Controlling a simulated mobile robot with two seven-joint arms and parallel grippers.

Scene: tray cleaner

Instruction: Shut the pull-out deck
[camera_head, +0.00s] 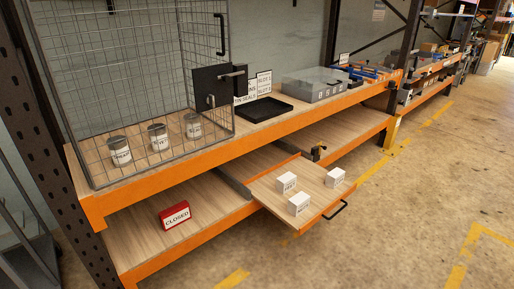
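The pull-out deck (299,221) is a wooden board with an orange front edge. It sticks out of the lower shelf toward the aisle, so it is open. A black handle (336,210) is on its front edge. Metal rails (234,184) show at the deck's left side. Neither of my grippers is in view.
A red "CLOSED" sign (174,214) stands on the lower shelf. Above, a wire cage (105,80) encloses three labelled cans. A black tray (264,110) and a lidded clear case (315,85) sit on the upper shelf. The floor before the deck is clear.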

